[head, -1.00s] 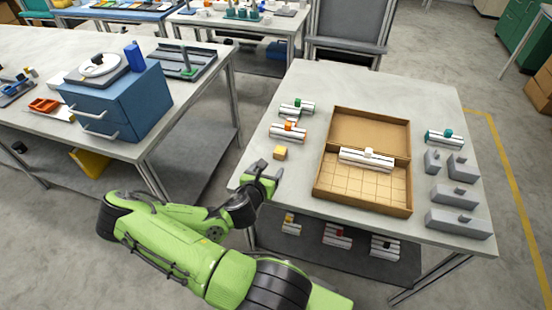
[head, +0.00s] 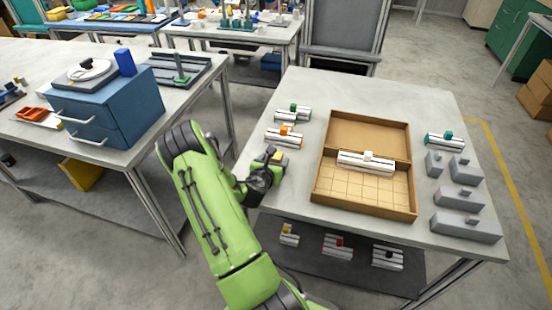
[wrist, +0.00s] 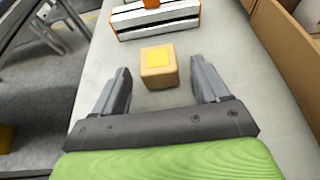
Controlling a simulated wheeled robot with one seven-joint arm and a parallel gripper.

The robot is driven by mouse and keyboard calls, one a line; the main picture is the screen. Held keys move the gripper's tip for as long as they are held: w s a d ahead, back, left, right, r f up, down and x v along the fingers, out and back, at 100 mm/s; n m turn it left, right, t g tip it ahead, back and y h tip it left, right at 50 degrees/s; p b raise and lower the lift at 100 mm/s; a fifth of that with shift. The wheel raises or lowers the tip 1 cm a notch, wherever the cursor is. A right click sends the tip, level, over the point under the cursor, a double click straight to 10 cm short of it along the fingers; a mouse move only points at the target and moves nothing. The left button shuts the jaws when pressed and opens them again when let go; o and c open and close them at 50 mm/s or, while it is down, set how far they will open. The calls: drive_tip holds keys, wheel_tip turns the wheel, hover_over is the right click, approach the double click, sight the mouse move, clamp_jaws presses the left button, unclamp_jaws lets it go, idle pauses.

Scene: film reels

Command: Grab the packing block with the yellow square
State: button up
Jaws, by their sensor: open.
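The packing block (wrist: 159,72) is a small tan block with a yellow square on its top face. It lies on the table near the left edge, and in the head view (head: 280,158) it is partly hidden by my gripper. My gripper (wrist: 164,88) is open, with its two grey fingers pointing towards the block. In the wrist view the block sits midway between the fingers, just beyond their tips, with nothing held. In the head view my gripper (head: 270,160) is low at the table's left side.
A white-striped reel block with an orange knob (head: 284,136) lies just behind the packing block. An open cardboard box (head: 362,200) stands to the right, holding a white-knobbed piece. Grey blocks (head: 465,225) stand at the far right.

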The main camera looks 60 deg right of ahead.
sight(274, 159)
drive_tip(key=shift+x, duration=0.8)
drive_tip(key=shift+a, duration=0.1)
drive_tip(key=shift+c, duration=0.4)
clamp_jaws()
wheel_tip(274, 159, up, 10)
drive_tip(key=p, duration=0.5)
drive_tip(key=shift+r, duration=0.1)
